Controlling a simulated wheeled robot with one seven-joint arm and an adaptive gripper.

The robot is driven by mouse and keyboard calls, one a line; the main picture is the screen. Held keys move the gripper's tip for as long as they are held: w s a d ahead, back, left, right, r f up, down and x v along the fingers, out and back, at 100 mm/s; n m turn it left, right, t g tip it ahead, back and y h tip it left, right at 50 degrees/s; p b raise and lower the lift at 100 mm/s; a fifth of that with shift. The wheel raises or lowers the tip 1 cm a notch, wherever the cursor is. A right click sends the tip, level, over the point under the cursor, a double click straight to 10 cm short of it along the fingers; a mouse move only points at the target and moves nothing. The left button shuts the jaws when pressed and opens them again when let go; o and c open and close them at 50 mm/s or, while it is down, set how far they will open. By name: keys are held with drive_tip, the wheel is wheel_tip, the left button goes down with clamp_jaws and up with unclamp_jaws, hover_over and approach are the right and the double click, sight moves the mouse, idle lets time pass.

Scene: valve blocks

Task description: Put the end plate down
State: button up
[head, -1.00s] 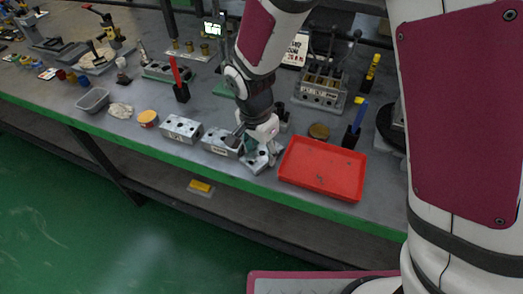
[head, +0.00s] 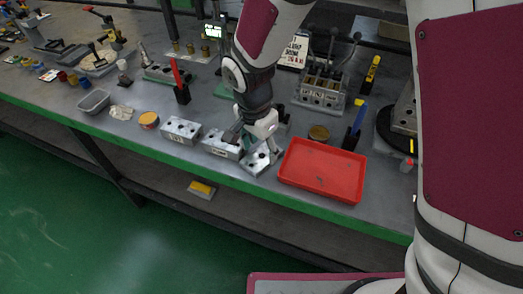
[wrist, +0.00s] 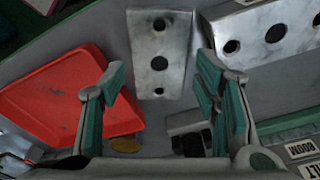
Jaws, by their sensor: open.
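The end plate (head: 256,161), a grey metal block with dark holes, lies on the bench between the red tray and a row of similar blocks. In the wrist view the end plate (wrist: 160,56) lies ahead of the fingertips, its near edge roughly between them. My gripper (head: 259,140) is just above and behind it in the head view. In the wrist view my gripper (wrist: 160,72) is open, its green-padded fingers wide apart with nothing held. The fingers hide part of the plate's far end in the head view.
The red tray (head: 321,171) stands empty close to the right of the plate. A metal block (head: 222,145) stands close to its left, with another block (head: 181,130) beyond. The bench's green front edge (head: 232,180) is near. A dark block (wrist: 190,134) lies beneath the fingers.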

sight(258, 159)
wheel_tip(258, 159, up, 10)
drive_tip(key=p, duration=0.1)
drive_tip(key=s+d+r+n, duration=0.2)
drive_tip(key=s+d+r, duration=0.1)
drive_tip(key=d+r, duration=0.3)
drive_tip(key=s+d+r+n, duration=0.3)
drive_tip(key=s+d, duration=0.4)
drive_tip(key=s, duration=0.2)
drive_tip(key=s+d+r+n+t+y, duration=0.1)
drive_tip(key=s+d+r+n, duration=0.2)
drive_tip(key=s+d, duration=0.4)
drive_tip(key=s, duration=0.3)
drive_tip(key=shift+d+n+t, duration=0.25)
drive_tip(key=shift+n+t, duration=0.05)
drive_tip(key=shift+s, duration=0.1)
wheel_tip(258, 159, up, 7)
drive_tip(key=t+p, duration=0.1)
drive_tip(key=p, duration=0.5)
drive_tip(key=shift+r+t, duration=0.2)
drive_tip(key=shift+t, duration=0.1)
